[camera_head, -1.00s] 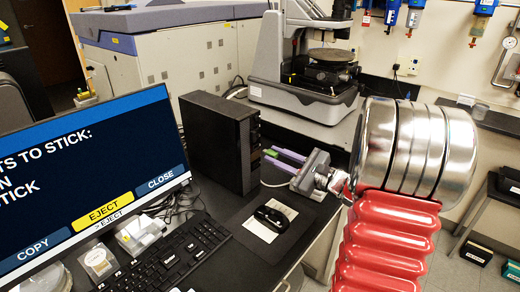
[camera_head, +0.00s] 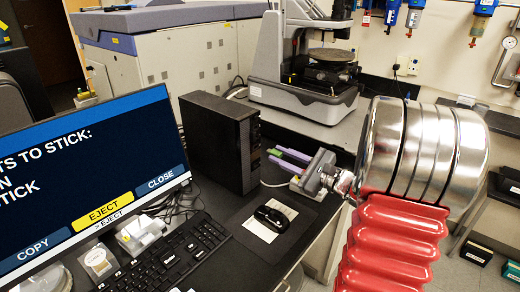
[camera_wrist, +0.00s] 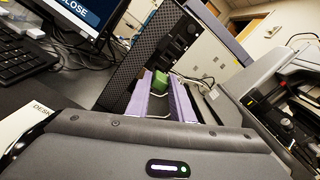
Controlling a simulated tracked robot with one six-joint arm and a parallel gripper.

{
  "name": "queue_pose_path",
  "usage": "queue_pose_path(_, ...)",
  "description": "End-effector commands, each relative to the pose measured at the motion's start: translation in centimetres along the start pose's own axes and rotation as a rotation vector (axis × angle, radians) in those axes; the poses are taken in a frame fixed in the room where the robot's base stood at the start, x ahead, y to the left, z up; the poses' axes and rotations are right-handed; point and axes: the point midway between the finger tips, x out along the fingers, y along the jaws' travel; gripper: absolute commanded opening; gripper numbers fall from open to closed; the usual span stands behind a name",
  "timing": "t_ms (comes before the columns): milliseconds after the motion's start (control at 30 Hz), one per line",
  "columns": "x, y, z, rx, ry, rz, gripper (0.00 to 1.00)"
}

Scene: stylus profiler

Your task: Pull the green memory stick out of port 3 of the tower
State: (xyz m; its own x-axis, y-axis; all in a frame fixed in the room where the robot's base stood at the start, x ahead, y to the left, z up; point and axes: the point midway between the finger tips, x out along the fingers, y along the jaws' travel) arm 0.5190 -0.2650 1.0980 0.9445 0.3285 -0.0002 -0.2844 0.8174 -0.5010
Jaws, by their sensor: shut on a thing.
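The black tower (camera_head: 222,140) stands upright on the desk, its port side facing my gripper; it also shows in the wrist view (camera_wrist: 137,62). My gripper (camera_head: 279,155) has purple fingers and is shut on the green memory stick (camera_head: 275,152). In the wrist view the green stick (camera_wrist: 160,82) shows at the fingertips (camera_wrist: 160,92), in front of the tower's front panel. The stick seems to stand a little off the panel, but I cannot tell whether its plug is clear. Port 3 itself cannot be made out.
The monitor (camera_head: 90,165) shows COPY, a yellow EJECT and CLOSE. A keyboard (camera_head: 165,260), a mouse (camera_head: 272,218) on a dark mat and a white card lie in front of the tower. The stylus profiler (camera_head: 305,90) stands behind. A pale cable runs beside the fingers.

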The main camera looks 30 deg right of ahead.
Motion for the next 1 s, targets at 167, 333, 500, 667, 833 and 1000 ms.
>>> queue_pose_path(167,-1.1,-0.3,0.6,0.001,0.000,-0.002,0.00)
queue_pose_path(333,-2.1,-0.7,1.1,0.000,0.000,-0.002,0.00)
queue_pose_path(500,-3.2,-0.9,1.6,0.001,0.000,-0.001,0.00)
queue_pose_path(667,-3.8,-1.1,2.0,0.000,0.000,-0.001,0.00)
queue_pose_path(833,-3.8,-1.1,2.0,0.001,0.000,0.000,0.00)
queue_pose_path(1000,-3.8,-1.1,2.0,0.001,0.000,0.000,0.00)
